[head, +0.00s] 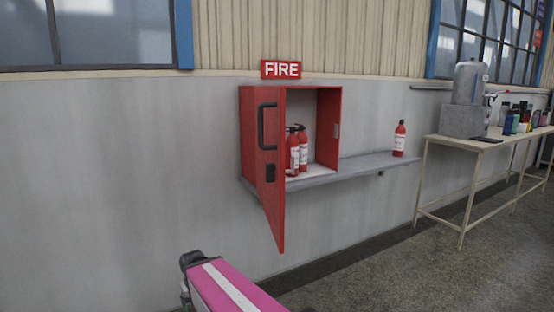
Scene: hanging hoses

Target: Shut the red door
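The red door (269,190) belongs to a red wall cabinet (328,128) and stands open, swung out toward me on its left side. A black handle (267,126) and a smaller black latch (271,173) are on its face. Two red extinguishers (293,152) stand inside the cabinet. A pink arm link of mine with a white stripe shows at the bottom, below the door and apart from it in the picture. My gripper's fingers cannot be made out; a dark part shows at the link's upper left end.
A grey shelf (348,172) runs under the cabinet, with another extinguisher (399,139) on its right part. A table (463,143) with a grey machine (466,101) and several bottles stands at the right. A FIRE sign (281,69) hangs above. The floor in front is clear.

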